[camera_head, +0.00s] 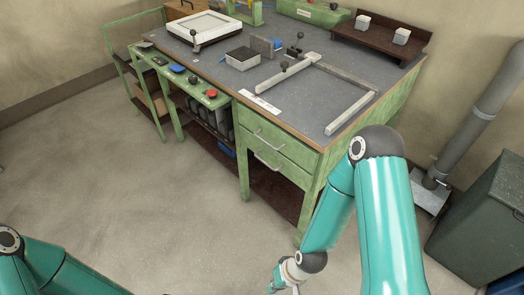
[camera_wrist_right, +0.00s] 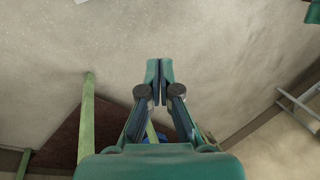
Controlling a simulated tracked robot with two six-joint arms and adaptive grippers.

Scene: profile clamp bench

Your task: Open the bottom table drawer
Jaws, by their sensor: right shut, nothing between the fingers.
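The green bench has two stacked drawers at its front corner. The bottom drawer (camera_head: 286,169) has a metal bar handle (camera_head: 267,162) and looks flush with the bench front. The top drawer (camera_head: 285,145) sits just above it with a similar handle and also looks shut. My right gripper (camera_wrist_right: 159,66) is shut and empty, its fingertips together in the wrist view. In the head view only part of it shows at the bottom edge, below and apart from the drawers. My left arm enters at the lower left, with its gripper out of frame.
A green bench leg (camera_head: 243,166) stands left of the drawers, above a dark lower shelf (camera_head: 278,195). A grey metal frame (camera_head: 312,58) lies on the benchtop. A dark green bin (camera_head: 484,215) and a grey pipe stand at right. The floor in front is clear.

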